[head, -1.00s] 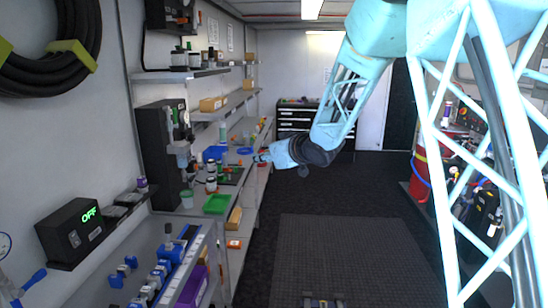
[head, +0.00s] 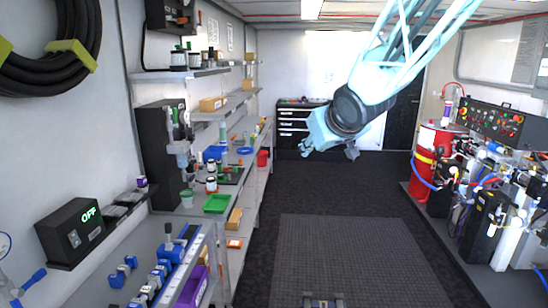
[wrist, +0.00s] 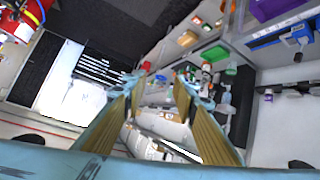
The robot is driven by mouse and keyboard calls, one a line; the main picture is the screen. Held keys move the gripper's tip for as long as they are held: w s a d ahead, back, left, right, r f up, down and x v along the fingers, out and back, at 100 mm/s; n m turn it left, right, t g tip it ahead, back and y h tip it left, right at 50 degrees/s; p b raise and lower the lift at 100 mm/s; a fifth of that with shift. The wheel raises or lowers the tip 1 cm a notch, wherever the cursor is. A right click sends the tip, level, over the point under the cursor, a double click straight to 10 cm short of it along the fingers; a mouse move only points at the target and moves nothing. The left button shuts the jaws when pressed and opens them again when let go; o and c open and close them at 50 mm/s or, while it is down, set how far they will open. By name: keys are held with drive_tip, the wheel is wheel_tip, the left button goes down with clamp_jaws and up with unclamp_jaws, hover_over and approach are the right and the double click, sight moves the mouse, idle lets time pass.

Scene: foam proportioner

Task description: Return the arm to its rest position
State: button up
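My arm, with pale blue lattice links, comes in from the upper right of the head view. My gripper (head: 305,148) is in mid-air right of the left-hand workbench, in front of the drawer cabinet and high above the floor. It points to the left. In the wrist view my gripper (wrist: 160,82) shows two fingers spread apart with a clear gap. Nothing is seen held between them.
The workbench along the left wall carries a green tray (head: 217,204), small bottles and a black stand (head: 157,150). A black drawer cabinet (head: 295,125) stands at the back. A red cylinder (head: 432,160) and piped equipment line the right. The middle floor is open.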

drive_tip(key=s+d+m+g+h, duration=0.15)
drive_tip(key=s+d, duration=0.35)
drive_tip(key=s, duration=0.7)
drive_tip(key=s+d+m+g+h, duration=0.15)
drive_tip(key=s+d, duration=0.35)
drive_tip(key=s, duration=0.7)
drive_tip(key=s+f+g, duration=0.2)
drive_tip(key=s, duration=1.3)
drive_tip(key=s+a+f+m+g+y, duration=0.1)
drive_tip(key=s+f+g, duration=0.1)
drive_tip(key=s, duration=1.4)
drive_tip(key=shift+a+f, duration=0.15)
drive_tip(key=shift+f, duration=0.6)
drive_tip(key=shift+c, duration=0.6)
